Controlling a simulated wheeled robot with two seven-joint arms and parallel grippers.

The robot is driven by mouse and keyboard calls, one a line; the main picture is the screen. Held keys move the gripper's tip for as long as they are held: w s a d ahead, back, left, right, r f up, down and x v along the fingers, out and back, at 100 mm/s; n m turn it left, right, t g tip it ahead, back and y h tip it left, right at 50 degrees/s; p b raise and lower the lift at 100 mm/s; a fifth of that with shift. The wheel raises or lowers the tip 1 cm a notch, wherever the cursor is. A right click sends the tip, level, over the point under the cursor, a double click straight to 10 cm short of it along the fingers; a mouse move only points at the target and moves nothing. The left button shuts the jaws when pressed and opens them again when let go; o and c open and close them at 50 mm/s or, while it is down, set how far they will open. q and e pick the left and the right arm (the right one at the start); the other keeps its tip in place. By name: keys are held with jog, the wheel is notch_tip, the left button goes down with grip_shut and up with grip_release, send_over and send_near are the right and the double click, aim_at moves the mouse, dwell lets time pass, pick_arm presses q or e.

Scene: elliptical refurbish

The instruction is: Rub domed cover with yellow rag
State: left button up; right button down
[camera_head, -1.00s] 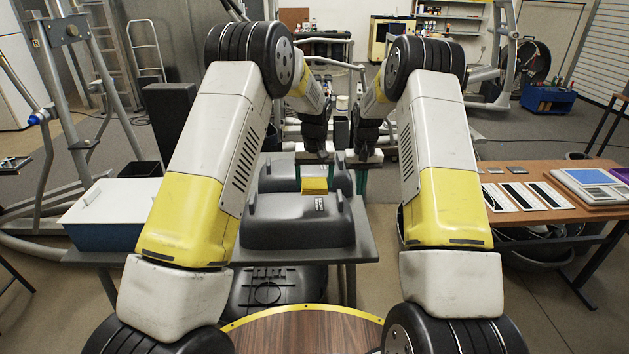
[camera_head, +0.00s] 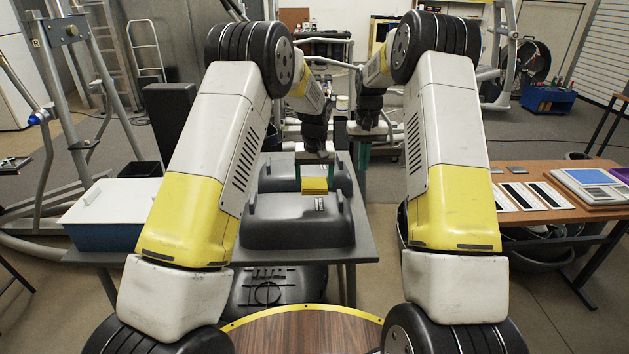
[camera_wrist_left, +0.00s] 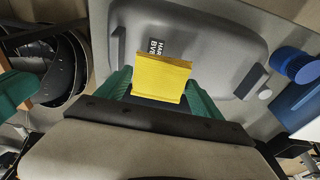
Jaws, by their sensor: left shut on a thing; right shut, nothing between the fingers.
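My left gripper (camera_head: 316,182) is shut on a folded yellow rag (camera_head: 314,186), which also shows between green fingers in the left wrist view (camera_wrist_left: 162,78). The rag is at the dark grey domed cover (camera_head: 290,232) on the near part of the table, by its white printed label. In the left wrist view the cover (camera_wrist_left: 215,50) is behind the rag, its label partly hidden. I cannot tell whether the rag touches the cover. My right gripper (camera_head: 364,158) is shut and empty, to the right of the left gripper, near the table's right side.
A second dark cover (camera_head: 275,178) sits behind the first on the grey table (camera_head: 363,240). A blue box with a white lid (camera_head: 108,212) is at left. A brown table (camera_head: 545,180) with scales (camera_head: 590,180) is at right.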

pick_arm(q)
jog(key=shift+r, duration=1.55)
pick_arm(e)
jog(key=shift+r, duration=1.95)
